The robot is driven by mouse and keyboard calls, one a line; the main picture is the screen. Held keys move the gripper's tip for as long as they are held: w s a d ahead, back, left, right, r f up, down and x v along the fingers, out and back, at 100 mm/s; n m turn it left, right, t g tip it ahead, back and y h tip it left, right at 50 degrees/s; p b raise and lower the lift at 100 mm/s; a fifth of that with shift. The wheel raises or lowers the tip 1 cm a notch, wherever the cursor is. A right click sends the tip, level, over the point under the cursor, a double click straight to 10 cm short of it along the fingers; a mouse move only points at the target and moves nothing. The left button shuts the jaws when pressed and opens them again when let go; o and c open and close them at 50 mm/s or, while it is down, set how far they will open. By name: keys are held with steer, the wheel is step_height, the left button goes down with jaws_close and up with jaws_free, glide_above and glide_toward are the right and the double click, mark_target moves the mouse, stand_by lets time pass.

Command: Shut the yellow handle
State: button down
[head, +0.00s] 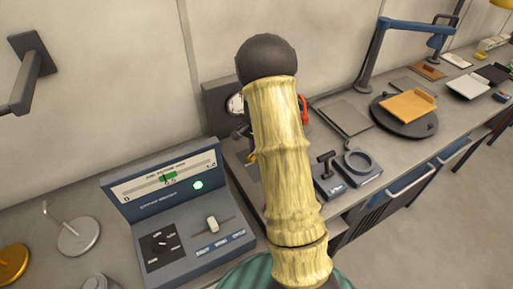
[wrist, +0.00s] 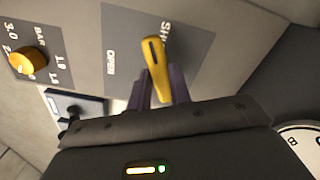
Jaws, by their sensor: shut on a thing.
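The yellow handle (wrist: 155,62) shows in the wrist view, on a panel with a grey label plate (wrist: 122,42). The word OPEN stands to its left, and a partly hidden word starting SH stands by its upper right. My gripper (wrist: 159,90) has its dark purple fingers on either side of the handle's lower end and is shut on it. In the head view my arm covers most of this spot.
A yellow knob (wrist: 28,61) with a BAR scale is left of the handle, and a white dial (wrist: 302,146) is at lower right. In the head view, a console (head: 185,215) stands left of my arm, and a turntable (head: 405,122) and blue lamp (head: 375,55) stand right.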

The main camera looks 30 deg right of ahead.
steer(key=m+p, duration=0.1)
steer(key=m, duration=0.4)
steer(key=shift+w+r, duration=0.1)
steer(key=shift+m, duration=0.3)
steer(key=c, duration=1.3)
jaws_free()
step_height(320, 180, up, 17)
steer(key=shift+r+b, duration=0.15)
steer(key=shift+b, duration=0.8)
